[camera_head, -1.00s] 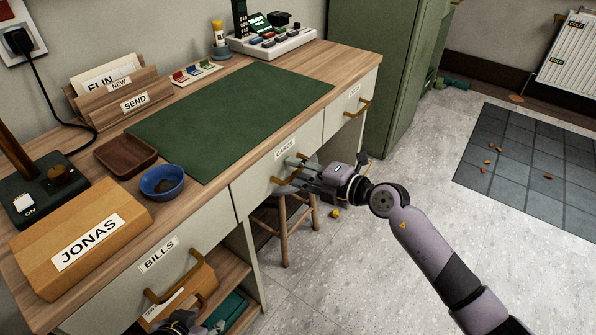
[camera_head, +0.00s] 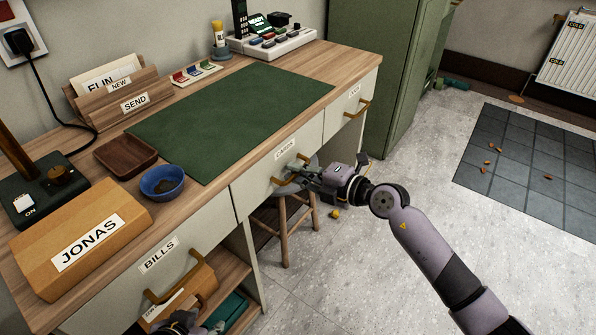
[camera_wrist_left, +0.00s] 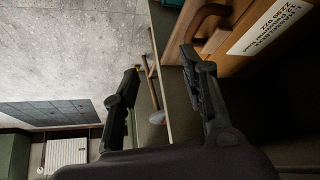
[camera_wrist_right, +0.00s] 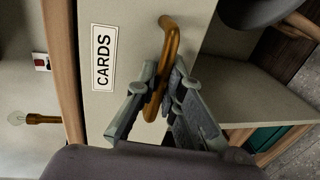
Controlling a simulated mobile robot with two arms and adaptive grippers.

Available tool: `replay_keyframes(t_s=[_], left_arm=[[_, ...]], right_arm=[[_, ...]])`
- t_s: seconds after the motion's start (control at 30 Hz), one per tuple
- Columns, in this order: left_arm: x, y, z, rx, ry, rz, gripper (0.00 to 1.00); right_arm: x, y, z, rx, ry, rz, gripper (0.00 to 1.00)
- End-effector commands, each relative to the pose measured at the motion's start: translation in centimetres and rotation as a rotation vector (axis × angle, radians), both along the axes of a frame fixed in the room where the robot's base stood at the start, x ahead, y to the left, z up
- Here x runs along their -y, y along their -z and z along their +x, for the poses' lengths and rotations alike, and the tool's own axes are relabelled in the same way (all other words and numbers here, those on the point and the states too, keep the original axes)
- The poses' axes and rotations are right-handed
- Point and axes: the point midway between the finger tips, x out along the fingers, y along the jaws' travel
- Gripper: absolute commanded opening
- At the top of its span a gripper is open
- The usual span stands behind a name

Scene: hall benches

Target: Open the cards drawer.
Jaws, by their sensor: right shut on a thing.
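The cards drawer (camera_head: 250,192) is the middle front of the desk, labelled CARDS, and looks flush with the desk front. Its bar handle (camera_wrist_right: 170,50) shows in the right wrist view beside the CARDS label (camera_wrist_right: 103,58). My right gripper (camera_head: 293,175) is shut on that handle, with a finger on each side of the bar in the right wrist view (camera_wrist_right: 158,83). My left gripper (camera_wrist_left: 160,65) is open and empty in the left wrist view, low by the bills drawer (camera_head: 160,285). Most of it is cut off at the bottom of the head view.
A wooden stool (camera_head: 286,238) stands under the cards drawer, close below my right gripper. The desk top holds a green mat (camera_head: 232,115), a blue bowl (camera_head: 162,182) and a JONAS box (camera_head: 88,240). The floor (camera_head: 410,215) to the right is open.

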Motion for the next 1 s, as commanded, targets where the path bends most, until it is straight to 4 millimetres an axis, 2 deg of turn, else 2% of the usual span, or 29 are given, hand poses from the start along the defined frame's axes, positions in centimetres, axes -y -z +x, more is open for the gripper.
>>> replay_keyframes(t_s=[0.27,0.43,0.57,0.87,0.9,1.0], left_arm=[[0.0,0.0,-0.2,-0.009,0.0,0.002,0.4],[-0.9,0.8,-2.9,-0.134,-0.012,0.028,0.4],[-1.7,1.0,-5.8,-0.263,-0.022,0.054,0.4],[-1.6,-1.0,-5.4,-0.25,-0.02,0.051,0.4],[-1.5,0.7,-5.0,-0.264,-0.019,0.052,0.4],[-1.4,2.9,-4.4,-0.275,-0.018,0.053,0.4]], right_arm=[[0.2,0.0,-0.1,-0.001,0.0,-0.002,0.0],[1.1,0.0,-0.8,-0.003,0.0,-0.003,0.0],[2.4,0.0,-1.8,-0.005,0.0,-0.004,0.0],[6.8,0.0,-4.9,-0.006,0.001,-0.005,0.0],[7.4,0.0,-5.4,-0.005,0.002,-0.006,0.0],[9.1,0.0,-6.7,-0.007,0.001,-0.006,0.0]])
